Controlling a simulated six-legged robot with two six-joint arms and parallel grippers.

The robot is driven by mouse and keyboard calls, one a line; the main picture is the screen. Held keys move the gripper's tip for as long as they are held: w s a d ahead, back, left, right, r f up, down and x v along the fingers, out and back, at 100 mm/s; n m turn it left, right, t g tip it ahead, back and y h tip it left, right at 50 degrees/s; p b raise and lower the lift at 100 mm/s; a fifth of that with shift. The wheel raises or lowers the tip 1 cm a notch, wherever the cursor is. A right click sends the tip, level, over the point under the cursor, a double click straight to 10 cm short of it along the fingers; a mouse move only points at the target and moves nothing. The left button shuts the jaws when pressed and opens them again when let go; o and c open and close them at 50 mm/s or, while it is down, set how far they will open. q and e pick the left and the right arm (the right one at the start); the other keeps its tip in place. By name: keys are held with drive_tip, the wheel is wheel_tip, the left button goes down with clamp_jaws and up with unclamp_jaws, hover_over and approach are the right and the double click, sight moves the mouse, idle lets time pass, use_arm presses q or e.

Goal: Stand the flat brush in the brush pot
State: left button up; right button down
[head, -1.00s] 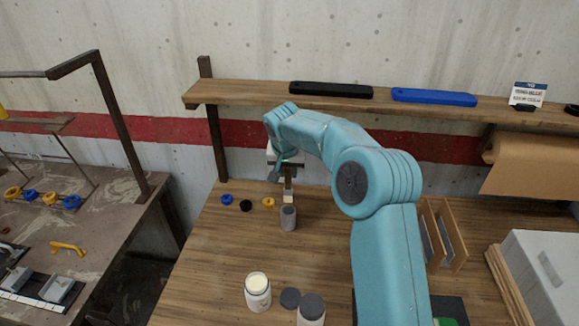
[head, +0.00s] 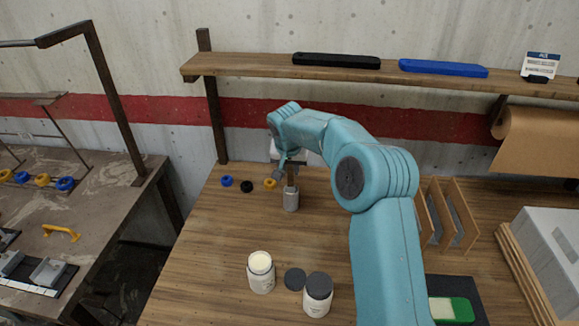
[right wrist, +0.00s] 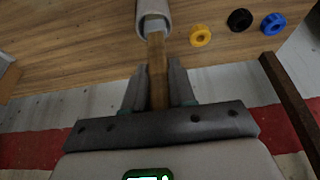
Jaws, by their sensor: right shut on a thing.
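The flat brush (head: 291,176) has a wooden handle and hangs upright from my right gripper (head: 290,168). The right wrist view shows the gripper (right wrist: 158,76) shut on the handle (right wrist: 157,52) of the brush. The brush pot (head: 291,201) is a small grey cylinder standing on the wooden bench. In the right wrist view the pale lower end of the brush is inside the mouth of the pot (right wrist: 141,22). Its very tip is hidden by the pot wall. My left gripper is not in view.
Blue (head: 227,181), black (head: 247,186) and yellow (head: 270,183) rings lie left of the pot. A white jar (head: 261,274), a dark lid (head: 295,279) and a dark-topped jar (head: 317,297) stand nearer. A shelf (head: 235,67) runs behind. Bench space left of the jars is clear.

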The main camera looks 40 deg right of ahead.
drive_tip(key=shift+w+d+f, duration=0.1)
drive_tip(key=shift+d+f, duration=0.05)
drive_tip(key=shift+f, duration=0.05)
drive_tip(key=c, duration=0.9)
unclamp_jaws()
drive_tip(key=shift+r, duration=0.15)
drive_tip(key=shift+o, duration=0.2)
drive_tip(key=v, duration=1.6)
drive_tip(key=shift+b, duration=0.4)
drive_tip(key=shift+r, duration=0.1)
